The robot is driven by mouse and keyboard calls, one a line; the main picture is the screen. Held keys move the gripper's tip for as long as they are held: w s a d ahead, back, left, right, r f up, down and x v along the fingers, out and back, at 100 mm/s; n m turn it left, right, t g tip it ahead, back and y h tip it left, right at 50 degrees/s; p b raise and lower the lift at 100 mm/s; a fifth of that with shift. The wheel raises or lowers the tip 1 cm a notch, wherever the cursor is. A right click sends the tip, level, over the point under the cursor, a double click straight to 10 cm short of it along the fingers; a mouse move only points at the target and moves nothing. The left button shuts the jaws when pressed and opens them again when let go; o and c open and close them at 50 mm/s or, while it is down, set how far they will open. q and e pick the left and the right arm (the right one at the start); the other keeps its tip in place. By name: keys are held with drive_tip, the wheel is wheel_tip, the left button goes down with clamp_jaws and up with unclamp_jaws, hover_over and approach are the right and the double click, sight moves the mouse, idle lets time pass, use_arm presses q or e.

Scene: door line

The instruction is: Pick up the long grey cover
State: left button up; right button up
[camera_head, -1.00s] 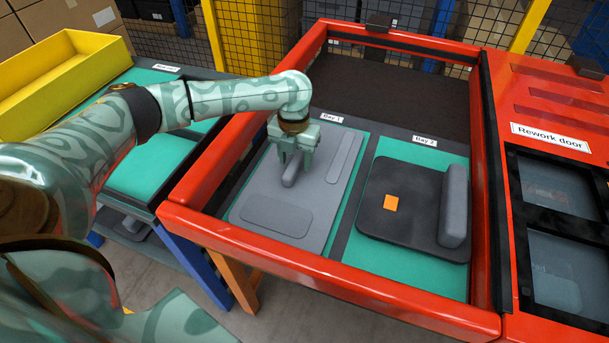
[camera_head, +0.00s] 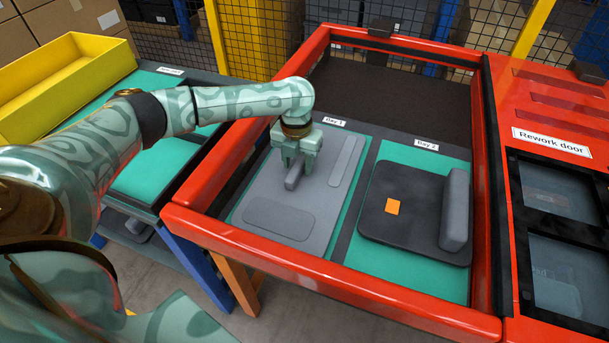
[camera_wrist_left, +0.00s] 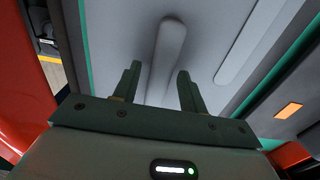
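The long grey cover (camera_head: 268,188) lies flat on the green mat in Bay 1. It has a raised bar handle (camera_head: 292,181) near its middle and two raised pads. The handle also shows in the wrist view (camera_wrist_left: 170,45). My left gripper (camera_head: 297,170) points down over the handle. In the wrist view its two fingers (camera_wrist_left: 158,85) are apart, with the handle running between them and clear gaps on both sides. Whether the fingertips reach down beside the handle is hard to tell. My right gripper is not in view.
A dark cover (camera_head: 398,222) with an orange square and a thick grey bar lies in Bay 2. A raised red frame (camera_head: 330,270) surrounds both bays. The rework door (camera_head: 552,142) is at right. A yellow bin (camera_head: 60,85) stands on the left table.

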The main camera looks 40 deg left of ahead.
sight(298, 164)
use_arm(q)
clamp_jaws()
